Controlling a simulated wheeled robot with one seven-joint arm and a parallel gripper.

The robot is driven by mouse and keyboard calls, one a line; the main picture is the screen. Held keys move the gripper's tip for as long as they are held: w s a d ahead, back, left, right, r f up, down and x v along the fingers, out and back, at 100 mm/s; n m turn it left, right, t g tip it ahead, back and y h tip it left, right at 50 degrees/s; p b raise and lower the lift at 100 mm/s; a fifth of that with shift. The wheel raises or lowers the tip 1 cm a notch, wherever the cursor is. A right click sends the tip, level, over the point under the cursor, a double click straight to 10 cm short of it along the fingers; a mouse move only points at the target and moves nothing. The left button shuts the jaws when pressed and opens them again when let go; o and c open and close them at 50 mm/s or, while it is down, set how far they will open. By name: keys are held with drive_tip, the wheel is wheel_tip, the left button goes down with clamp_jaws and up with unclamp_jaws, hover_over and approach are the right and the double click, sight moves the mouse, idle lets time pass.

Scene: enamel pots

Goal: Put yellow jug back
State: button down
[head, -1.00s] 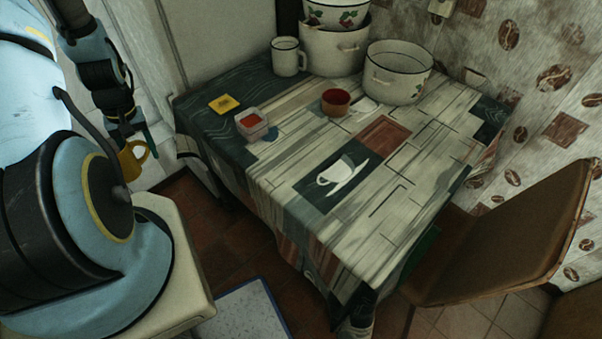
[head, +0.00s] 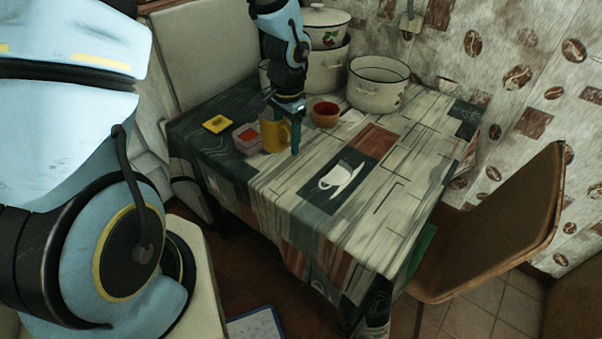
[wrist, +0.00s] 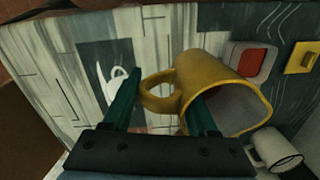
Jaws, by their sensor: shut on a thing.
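The yellow jug (head: 275,136) is at the left part of the table, between the red-filled container and the red-brown bowl. My gripper (head: 293,130) is at its right side, with one teal finger clearly visible. In the wrist view the fingers of my gripper (wrist: 166,90) are on either side of the handle of the yellow jug (wrist: 210,85), and the gripper is shut on it. The jug's open mouth shows there, and its inside looks empty. I cannot tell whether its base touches the cloth.
The red-filled container (head: 247,139) and a yellow square item (head: 216,123) lie left of the jug. The red-brown bowl (head: 325,114) is right of it. A white pot (head: 378,88) and stacked pots (head: 328,72) stand behind. A white mug (wrist: 275,151) is close by. The table's front (head: 330,220) is clear.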

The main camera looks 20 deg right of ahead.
drive_tip(key=s+d+m, duration=0.3)
drive_tip(key=s+d, duration=0.1)
drive_tip(key=d, duration=0.1)
drive_tip(key=shift+w+a+f+p, duration=0.1)
drive_tip(key=shift+f+p, duration=0.3)
drive_tip(key=shift+f, duration=1.75)
drive_tip(key=shift+w+a+f+p, duration=0.1)
drive_tip(key=shift+f+p, duration=0.25)
drive_tip(key=shift+f, duration=1.75)
drive_tip(key=shift+f, duration=0.1)
drive_tip(key=shift+f, duration=0.15)
drive_tip(key=shift+c, duration=1)
unclamp_jaws()
